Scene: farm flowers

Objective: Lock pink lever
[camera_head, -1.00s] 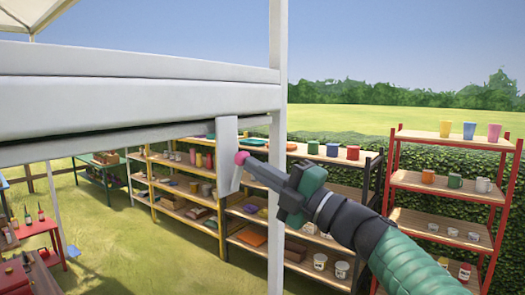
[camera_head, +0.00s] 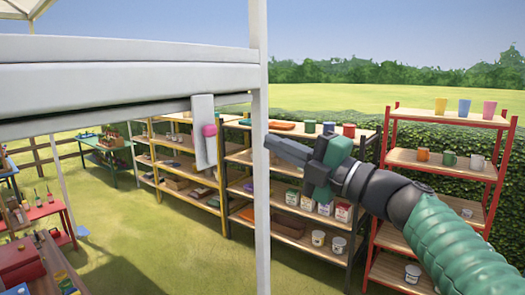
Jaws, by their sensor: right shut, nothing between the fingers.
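The pink lever knob (camera_head: 209,130) sits on a white plate (camera_head: 204,150) that hangs below the pale canopy beam, just left of the white post. The plate hangs close to upright, tilted slightly. My right gripper (camera_head: 270,142) is to the right of the knob, with its tips by the white post. It is shut, empty and apart from the lever. My left gripper does not show.
The white post (camera_head: 260,200) stands between the lever and my right gripper. The thick canopy beam (camera_head: 120,78) runs overhead at the left. A red shelf (camera_head: 388,140) with cups, a dark shelf and a yellow shelf stand behind. Open grass lies below.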

